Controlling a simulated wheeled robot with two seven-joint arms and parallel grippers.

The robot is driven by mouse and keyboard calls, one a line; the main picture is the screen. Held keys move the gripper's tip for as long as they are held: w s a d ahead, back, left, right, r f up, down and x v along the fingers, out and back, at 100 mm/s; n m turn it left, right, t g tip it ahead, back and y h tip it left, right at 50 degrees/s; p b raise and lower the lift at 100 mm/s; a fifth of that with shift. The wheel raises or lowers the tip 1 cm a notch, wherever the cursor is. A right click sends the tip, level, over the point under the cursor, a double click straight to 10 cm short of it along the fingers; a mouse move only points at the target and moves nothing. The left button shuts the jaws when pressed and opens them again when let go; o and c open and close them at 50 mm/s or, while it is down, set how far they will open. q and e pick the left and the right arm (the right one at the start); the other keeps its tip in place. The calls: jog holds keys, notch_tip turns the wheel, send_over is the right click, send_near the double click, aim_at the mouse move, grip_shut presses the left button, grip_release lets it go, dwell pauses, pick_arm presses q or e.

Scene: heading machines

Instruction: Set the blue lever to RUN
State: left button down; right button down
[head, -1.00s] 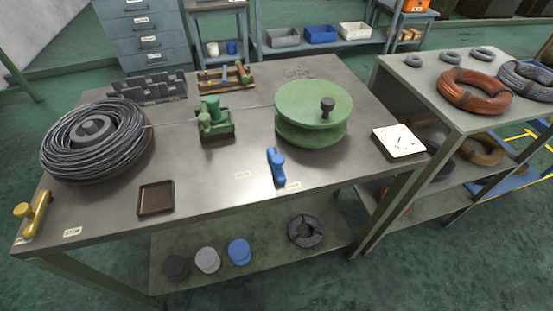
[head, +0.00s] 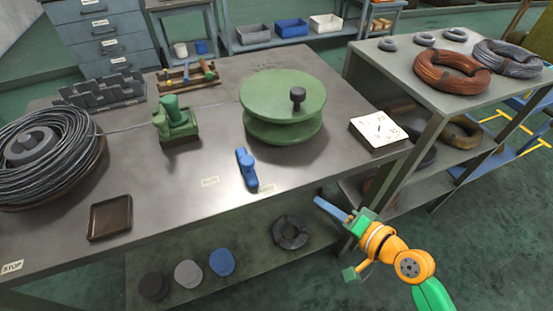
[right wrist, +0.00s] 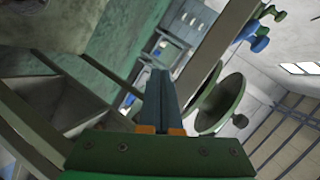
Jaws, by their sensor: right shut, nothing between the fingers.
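The blue lever (head: 247,168) stands on the grey steel bench in front of the green drum (head: 283,105). Its near end lies close to the right one of two small labels, the right label (head: 266,188) and the left label (head: 210,181). Their lettering is too small to read surely. My right gripper (head: 318,201) is shut and empty, right of the lever and apart from it, off the bench's front edge. In the right wrist view its closed fingers (right wrist: 160,100) point ahead, and the lever (right wrist: 256,42) appears at upper right. My left gripper is out of view.
A wire coil (head: 48,150), a brown tray (head: 110,217) and a green fixture (head: 176,122) stand on the bench. A white dial plate (head: 378,130) sits at its right edge. A side table (head: 425,77) with coils stands at right. Bench top around the lever is clear.

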aim_at(246, 162)
notch_tip(246, 162, up, 11)
jog(key=a+m+t+y, duration=0.1)
jog(key=a+y, duration=0.1)
jog(key=y, duration=0.1)
jog(key=shift+s+a+r+m+t+y, duration=0.15)
jog(key=shift+s+m+t+y, duration=0.15)
jog(key=shift+t+y, duration=0.1)
jog(key=shift+w, duration=0.15)
jog(key=p+x, duration=0.2)
jog(key=x, duration=0.7)
jog(key=shift+w+a+r+p, duration=0.1)
jog(key=shift+r+p, duration=0.05)
jog(key=shift+p, duration=0.25)
jog(key=a, duration=0.1)
jog(key=a+p, duration=0.1)
jog(key=s+a, duration=0.1)
jog(key=shift+a+f, duration=0.15)
jog(key=shift+f, duration=0.2)
jog(key=shift+s+a+f, duration=0.15)
jog(key=shift+s+a, duration=0.05)
jog(key=shift+a, duration=0.15)
